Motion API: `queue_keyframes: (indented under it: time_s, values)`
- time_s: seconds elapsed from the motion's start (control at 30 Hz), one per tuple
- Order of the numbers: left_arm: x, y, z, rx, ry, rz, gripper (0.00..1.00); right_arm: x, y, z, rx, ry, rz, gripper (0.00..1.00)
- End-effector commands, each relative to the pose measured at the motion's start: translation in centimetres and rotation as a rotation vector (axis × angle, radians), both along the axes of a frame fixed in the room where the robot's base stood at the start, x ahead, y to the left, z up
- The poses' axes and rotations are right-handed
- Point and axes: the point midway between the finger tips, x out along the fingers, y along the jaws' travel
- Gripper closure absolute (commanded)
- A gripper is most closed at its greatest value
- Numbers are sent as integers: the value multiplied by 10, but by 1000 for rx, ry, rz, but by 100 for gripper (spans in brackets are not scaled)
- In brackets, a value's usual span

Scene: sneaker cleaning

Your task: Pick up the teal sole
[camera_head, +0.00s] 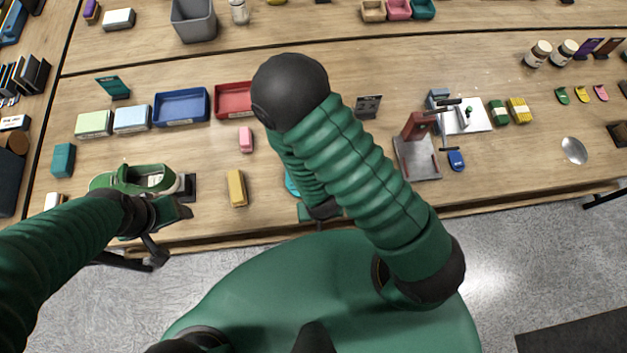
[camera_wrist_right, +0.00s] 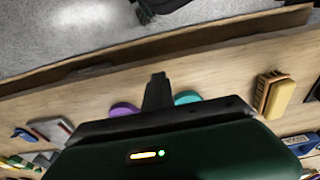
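The teal sole (camera_head: 290,184) lies on the table near its front edge, mostly hidden behind my right arm in the head view. In the right wrist view, a teal rounded end (camera_wrist_right: 187,98) shows just right of my right gripper (camera_wrist_right: 158,79). A purple rounded piece (camera_wrist_right: 123,109) shows on the gripper's other side. The right gripper appears as one narrow dark finger shape above the table, so its opening is unclear. My left gripper (camera_head: 168,212) is beside the green sneaker (camera_head: 135,179) at the table's front edge; its finger gap is unclear.
A yellow-topped brush (camera_head: 237,188) lies left of the sole, and it also shows in the wrist view (camera_wrist_right: 272,93). A pink block (camera_head: 246,139), a blue tray (camera_head: 181,107) and a red tray (camera_head: 233,99) are farther back. A red press-like device (camera_head: 416,126) stands to the right.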

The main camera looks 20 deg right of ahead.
Motion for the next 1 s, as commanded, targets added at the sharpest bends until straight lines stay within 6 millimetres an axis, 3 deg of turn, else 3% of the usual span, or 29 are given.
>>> queue_keyframes:
  time_s: [0.37, 0.9, 1.0]
  values:
    - [0, 0, 5, 0, 1, 0, 35, -2, 1, -1, 1, 0, -1, 98]
    - [0, 0, 5, 0, 1, 0, 35, -2, 1, -1, 1, -1, -1, 27]
    - [0, 0, 5, 0, 1, 0, 35, -2, 1, -1, 1, 0, -1, 20]
